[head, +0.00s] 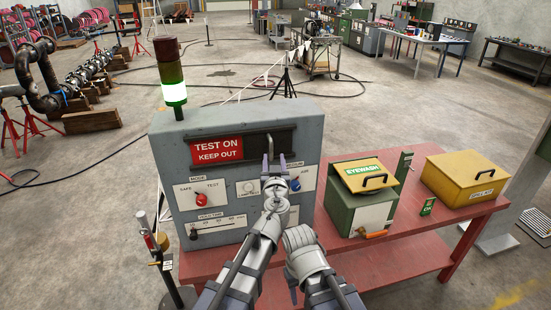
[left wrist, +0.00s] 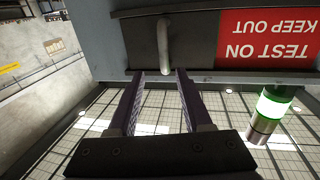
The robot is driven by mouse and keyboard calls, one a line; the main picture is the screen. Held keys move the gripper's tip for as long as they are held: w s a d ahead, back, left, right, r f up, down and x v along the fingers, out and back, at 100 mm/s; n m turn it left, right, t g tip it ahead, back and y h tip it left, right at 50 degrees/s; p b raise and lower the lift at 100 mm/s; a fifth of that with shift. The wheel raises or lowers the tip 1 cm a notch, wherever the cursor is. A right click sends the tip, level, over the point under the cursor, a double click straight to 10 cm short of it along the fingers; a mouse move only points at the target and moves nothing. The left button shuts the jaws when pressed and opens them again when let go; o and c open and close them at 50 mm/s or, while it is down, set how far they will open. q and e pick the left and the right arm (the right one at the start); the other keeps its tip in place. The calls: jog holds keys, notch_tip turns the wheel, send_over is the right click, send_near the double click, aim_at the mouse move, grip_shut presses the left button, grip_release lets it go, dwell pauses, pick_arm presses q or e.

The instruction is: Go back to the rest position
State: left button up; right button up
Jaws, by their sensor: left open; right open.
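The grey panel box (head: 165,150) stands on the red bench (head: 330,250). A dark slot holds a red "TEST ON KEEP OUT" sign (head: 217,149); it also shows upside down in the left wrist view (left wrist: 275,37). To its right is a dark cover with an upright handle (left wrist: 162,45). My left gripper (head: 275,158) is open and empty in front of the panel, just below that handle; the handle is beyond the gap between its fingertips (left wrist: 158,74). My right gripper (head: 293,287) is low in front of the bench, partly hidden by its own wrist; no held thing shows.
The panel has a red mode knob (head: 201,200), a hold-time slider (head: 194,234) and a blue knob (head: 295,184). A signal tower (head: 173,92) glows green. Right on the bench are an eyewash box (head: 364,208), an orange-handled tool (head: 370,233) and a yellow spill-kit box (head: 464,180).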

pick_arm(q)
jog(key=shift+w, duration=0.1)
jog(key=s+a+f+n+g+y, duration=0.2)
jog(key=s+a+f+g+y, duration=0.15)
jog(key=a, duration=0.35)
jog(key=s+a+f+n+g+y, duration=0.1)
jog(key=s+a+f+g+y, duration=0.1)
jog(key=a+f, duration=0.45)
jog(key=s+a+f+g+h, duration=0.2)
jog(key=s+a+f+g, duration=0.3)
jog(key=s+f+g, duration=0.4)
jog(key=s+d+f+m+g+h, duration=0.1)
jog(key=s+d+f+m+h, duration=0.1)
jog(key=s, duration=0.4)
jog(key=s+d+f+m+g+h, duration=0.1)
jog(key=s+d+m+g+h, duration=0.15)
jog(key=s, duration=0.25)
jog(key=s+d+f+m+b, duration=0.1)
jog(key=s+d+f+b, duration=0.1)
jog(key=d+f+b, duration=0.3)
jog(key=s+d+f+m+y+b, duration=0.1)
jog(key=d+f+b, duration=0.4)
jog(key=f+b, duration=0.5)
jog(key=s+m, duration=0.1)
jog(key=s, duration=0.1)
jog(key=shift+s+d+f, duration=0.25)
jog(key=shift+s+d, duration=0.1)
jog(key=shift+d, duration=0.05)
